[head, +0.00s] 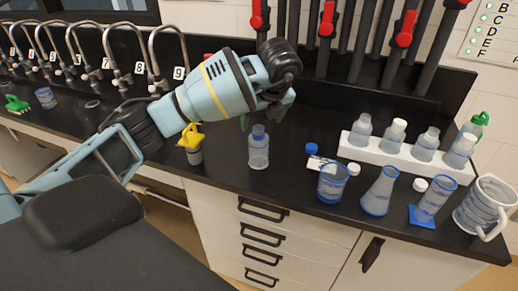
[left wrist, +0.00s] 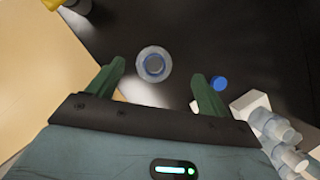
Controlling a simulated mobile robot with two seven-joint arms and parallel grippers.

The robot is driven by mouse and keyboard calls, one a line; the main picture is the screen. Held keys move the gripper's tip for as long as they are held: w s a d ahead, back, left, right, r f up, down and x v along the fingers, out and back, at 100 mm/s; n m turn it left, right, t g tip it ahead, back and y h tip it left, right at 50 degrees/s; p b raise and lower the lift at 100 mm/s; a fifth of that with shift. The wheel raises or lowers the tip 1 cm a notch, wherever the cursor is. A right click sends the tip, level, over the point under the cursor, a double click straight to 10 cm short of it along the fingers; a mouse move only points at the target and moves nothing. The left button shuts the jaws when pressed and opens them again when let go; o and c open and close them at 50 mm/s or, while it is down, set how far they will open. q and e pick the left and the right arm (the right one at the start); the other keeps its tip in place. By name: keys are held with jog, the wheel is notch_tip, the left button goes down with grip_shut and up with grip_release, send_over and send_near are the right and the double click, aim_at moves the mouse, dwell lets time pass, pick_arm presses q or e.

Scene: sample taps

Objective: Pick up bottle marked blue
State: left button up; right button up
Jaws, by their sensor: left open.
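The bottle marked blue (head: 258,152) is a clear bottle with a blue neck, standing upright on the black counter near its front edge. In the left wrist view the bottle (left wrist: 154,64) is seen from above as round rings with a blue ring at the middle. My left gripper (head: 264,112) is open and empty above the bottle, pointing down. In the left wrist view its green fingers (left wrist: 157,72) lie either side of the bottle, apart from it. My right gripper is not in view.
To the right are a blue cap (head: 312,149), a blue-rimmed beaker (head: 332,184), a flask (head: 380,192) and a white rack (head: 392,156) of clear bottles. Numbered taps (head: 118,52) line the back left.

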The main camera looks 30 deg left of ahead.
aim_at(257, 135)
pick_arm(q)
jog(key=shift+x, duration=1.05)
jog(key=shift+a+f, duration=0.1)
jog(key=shift+f, duration=0.35)
jog(key=x, duration=0.4)
jog(key=shift+s+f, duration=0.2)
jog(key=shift+s, duration=0.1)
jog(key=c, duration=1.1)
jog(key=shift+o, duration=0.2)
jog(key=shift+r, duration=0.1)
